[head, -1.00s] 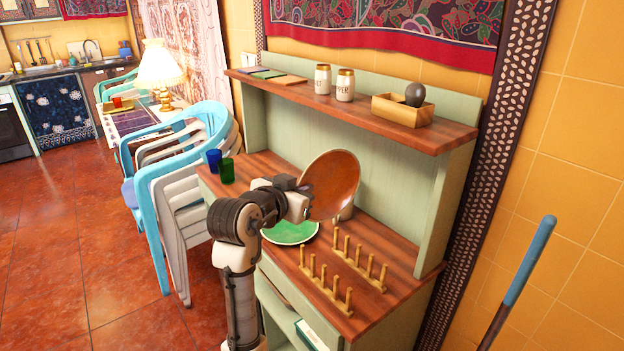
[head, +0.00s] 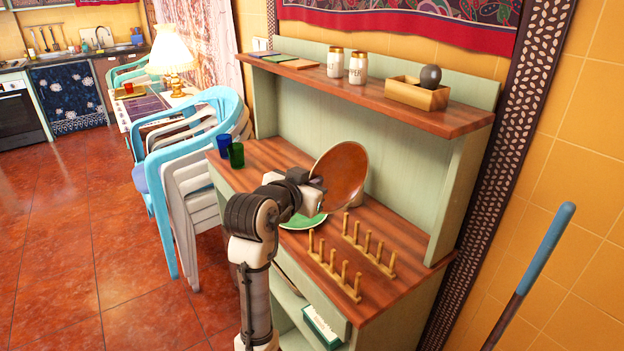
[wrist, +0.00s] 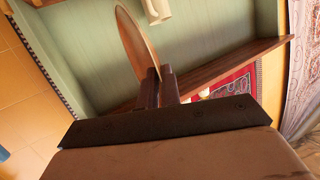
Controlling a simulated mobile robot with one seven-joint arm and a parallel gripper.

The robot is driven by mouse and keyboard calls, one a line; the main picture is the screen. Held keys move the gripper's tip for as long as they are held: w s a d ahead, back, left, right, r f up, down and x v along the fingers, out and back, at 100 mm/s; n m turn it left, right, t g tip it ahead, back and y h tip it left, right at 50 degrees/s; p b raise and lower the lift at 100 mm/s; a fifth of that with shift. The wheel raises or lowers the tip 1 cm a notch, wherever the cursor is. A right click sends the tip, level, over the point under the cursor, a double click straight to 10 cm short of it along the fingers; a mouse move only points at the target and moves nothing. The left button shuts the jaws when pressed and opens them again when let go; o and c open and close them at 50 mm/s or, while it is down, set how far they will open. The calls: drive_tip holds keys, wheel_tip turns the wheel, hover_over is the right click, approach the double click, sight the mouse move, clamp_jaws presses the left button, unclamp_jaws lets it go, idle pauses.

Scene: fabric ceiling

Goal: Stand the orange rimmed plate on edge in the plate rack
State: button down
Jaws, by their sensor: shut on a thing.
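The orange rimmed plate (head: 341,174) is held up on a steep tilt above the wooden counter, left of the rack. My gripper (head: 318,190) is shut on its edge. In the wrist view the plate (wrist: 132,45) shows nearly edge-on, pinched between the fingers of my gripper (wrist: 156,84). The plate rack (head: 335,273) stands on the right part of the counter, with two rows of upright wooden pegs. The rack looks empty. The plate is apart from the rack.
A green plate (head: 303,221) lies flat on the counter below my gripper. Blue (head: 224,146) and green (head: 236,155) cups stand at the left end. A shelf (head: 395,99) overhangs the counter behind, carrying two canisters (head: 346,66) and a wooden box (head: 417,94). Stacked chairs (head: 190,160) stand left.

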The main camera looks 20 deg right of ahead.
drive_tip(key=shift+f+b, duration=0.95)
drive_tip(key=shift+f, duration=0.7)
wheel_tip(320, 180, down, 10)
drive_tip(key=b, duration=0.6)
idle(3.9)
drive_tip(key=c, duration=1.5)
unclamp_jaws()
drive_tip(key=shift+f, duration=0.1)
drive_tip(key=shift+s+a, duration=0.1)
drive_tip(key=b+v, duration=0.1)
drive_tip(key=v, duration=1.2)
drive_tip(key=shift+s+a+b, duration=0.2)
drive_tip(key=shift+s+b, duration=0.05)
drive_tip(key=shift+b, duration=0.05)
